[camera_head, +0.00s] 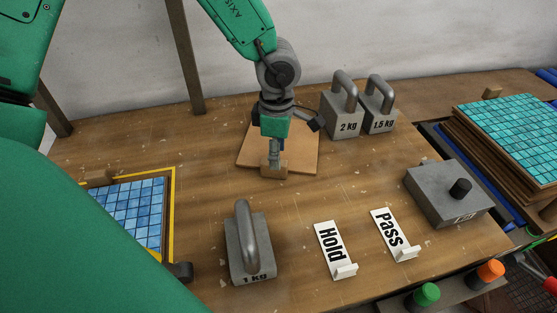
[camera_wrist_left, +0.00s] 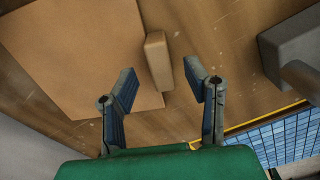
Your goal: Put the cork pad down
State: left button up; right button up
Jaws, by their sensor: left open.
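A small tan block, which looks like the cork pad (camera_head: 274,172), rests at the front edge of a flat tan square board (camera_head: 304,160) on the table. In the left wrist view the pad (camera_wrist_left: 158,62) lies along the edge of the board (camera_wrist_left: 70,50). My left gripper (camera_head: 275,157) points down over the pad. In the left wrist view its two fingers (camera_wrist_left: 161,78) are spread apart, with the pad in the gap ahead of them and clear space on both sides. My right gripper is not in view.
Weights marked 2 kg (camera_head: 342,115) and 1.5 kg (camera_head: 380,112) stand behind right; a 1 kg weight (camera_head: 248,250) stands in front. Hold (camera_head: 332,245) and Pass (camera_head: 390,230) signs, a grey block (camera_head: 440,195), blue tiles (camera_head: 135,208) and teal tiles (camera_head: 510,125) surround the clear table middle.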

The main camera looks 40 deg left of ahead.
pick_arm(q)
notch_tip(320, 180, up, 7)
jog(key=shift+f+p, duration=0.15)
jog(key=shift+p, duration=0.5)
jog(key=shift+r, duration=0.5)
